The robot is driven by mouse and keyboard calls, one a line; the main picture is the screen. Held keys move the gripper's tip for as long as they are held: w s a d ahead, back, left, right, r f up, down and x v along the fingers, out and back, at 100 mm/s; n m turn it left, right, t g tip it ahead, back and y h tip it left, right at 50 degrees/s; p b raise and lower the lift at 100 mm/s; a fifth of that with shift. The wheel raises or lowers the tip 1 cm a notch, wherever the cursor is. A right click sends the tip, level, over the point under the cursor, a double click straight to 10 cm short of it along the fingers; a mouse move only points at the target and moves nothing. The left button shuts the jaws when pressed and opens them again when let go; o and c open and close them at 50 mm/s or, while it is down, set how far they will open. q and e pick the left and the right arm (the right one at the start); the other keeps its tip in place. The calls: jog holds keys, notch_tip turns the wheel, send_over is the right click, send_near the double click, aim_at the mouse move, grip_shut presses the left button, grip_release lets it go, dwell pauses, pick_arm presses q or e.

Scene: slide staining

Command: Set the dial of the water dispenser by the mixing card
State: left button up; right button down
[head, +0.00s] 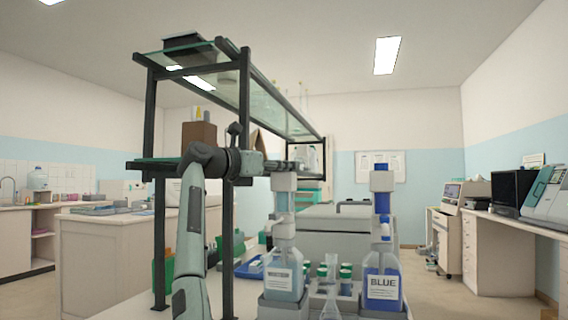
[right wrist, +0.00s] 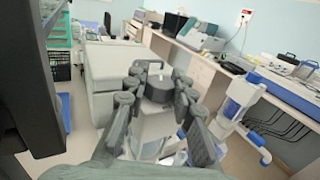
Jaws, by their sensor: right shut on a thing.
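The water dispenser (head: 284,275) is a clear bottle with a pale label and a tall pump head, standing upright at the front of the bench. My right gripper (head: 284,166) reaches in from the left at the very top of this dispenser. In the right wrist view my right gripper (right wrist: 158,92) is shut around the dark round dial (right wrist: 160,82) on the dispenser's top. The dial's marks are too small to read. I cannot pick out the mixing card for certain. My left gripper is not in view.
A dispenser labelled BLUE (head: 383,283) stands to the right, and it also shows in the right wrist view (right wrist: 240,98). A flask (head: 330,300) and several green-capped bottles (head: 345,280) stand between them. A dark-framed glass shelf rack (head: 245,100) rises close to my right arm.

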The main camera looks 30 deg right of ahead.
dwell(0.4)
jog(key=c, duration=1.2)
grip_release()
jog(key=a, duration=0.3)
jog(key=s+a, duration=0.1)
jog(key=a, duration=0.3)
jog(key=shift+s+a, duration=0.2)
